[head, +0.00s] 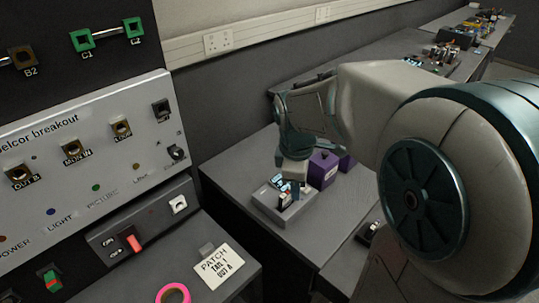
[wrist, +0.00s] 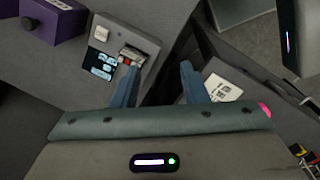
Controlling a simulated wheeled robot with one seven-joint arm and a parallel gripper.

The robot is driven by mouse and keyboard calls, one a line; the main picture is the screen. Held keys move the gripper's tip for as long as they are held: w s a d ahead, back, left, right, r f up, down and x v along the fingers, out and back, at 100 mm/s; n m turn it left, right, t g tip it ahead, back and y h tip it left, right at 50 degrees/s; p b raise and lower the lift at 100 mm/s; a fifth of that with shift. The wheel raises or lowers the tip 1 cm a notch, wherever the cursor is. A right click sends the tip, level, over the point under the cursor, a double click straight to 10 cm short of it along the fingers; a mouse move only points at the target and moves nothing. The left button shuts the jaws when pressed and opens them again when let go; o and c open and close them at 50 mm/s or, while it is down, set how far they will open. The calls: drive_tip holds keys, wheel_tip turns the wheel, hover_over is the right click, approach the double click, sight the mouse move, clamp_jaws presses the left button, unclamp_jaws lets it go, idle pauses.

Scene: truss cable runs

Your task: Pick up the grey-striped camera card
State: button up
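A smaller pale card with a red part (wrist: 131,56) sits beside that card; I cannot make out grey stripes on either. My gripper (wrist: 159,67) is open with nothing clearly held. Its left finger is close to the pale card and its right finger is beyond the box's edge. In the head view the grey box (head: 284,212) is on the bench, below my gripper, which partly hides it.
A purple box (head: 323,171) stands behind the grey box. A panel with sockets and switches (head: 90,165) rises at left. A pink tape roll (head: 173,294) and a white label card reading PATCH (head: 219,266) lie on the near bench. A gap separates the benches.

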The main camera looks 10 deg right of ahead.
sight(287, 193)
drive_tip(key=w+f+n+g+y+p, duration=0.1)
drive_tip(key=w+f+n+p, duration=0.1)
drive_tip(key=w+n, duration=0.9)
drive_tip(key=shift+n, duration=0.4)
drive_tip(key=f, duration=0.3)
drive_tip(key=s+f, duration=0.1)
drive_tip(key=f, duration=0.4)
drive_tip(key=shift+s+f+b, duration=0.2)
drive_tip(key=shift+f+b, duration=0.1)
drive_tip(key=f, duration=0.2)
drive_tip(key=s+f, duration=0.1)
drive_tip(key=f, duration=0.1)
drive_tip(key=shift+f, duration=0.1)
drive_tip(key=shift+w+f, duration=0.1)
drive_tip(key=shift+f, duration=0.45)
clamp_jaws()
